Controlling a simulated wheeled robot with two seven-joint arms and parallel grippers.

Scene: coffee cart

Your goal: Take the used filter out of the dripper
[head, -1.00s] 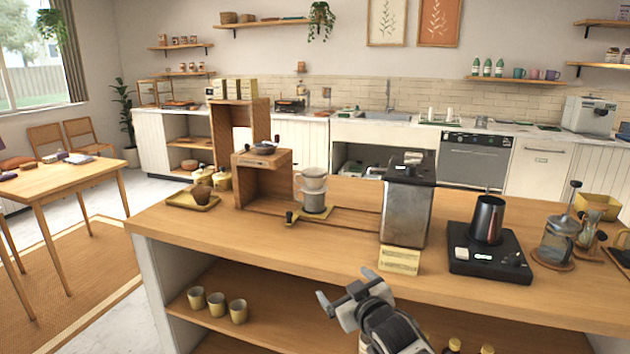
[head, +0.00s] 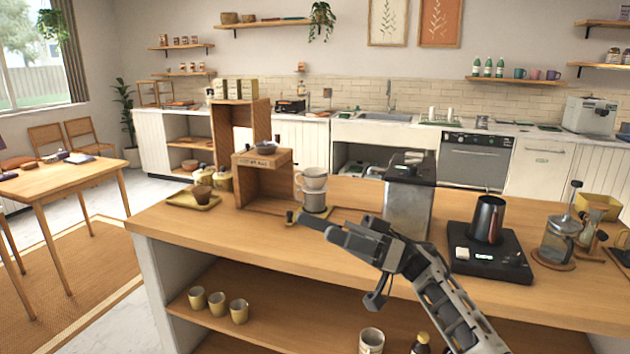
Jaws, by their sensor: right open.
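The white dripper (head: 313,181) sits on a grey vessel (head: 314,201) on the wooden counter, left of centre. The filter inside it cannot be made out at this size. My right gripper (head: 318,226) is open, with its fingers pointing left, just in front of and below the dripper in the picture. It looks empty and its fingers overlap the counter around the vessel's base. Whether it touches anything there I cannot tell. My left gripper is out of view.
A wooden stand (head: 262,180) is left of the dripper, and a small tray (head: 180,201) with cups is farther left. A metal grinder-like machine (head: 408,207) stands close on the right. The counter's front left is clear.

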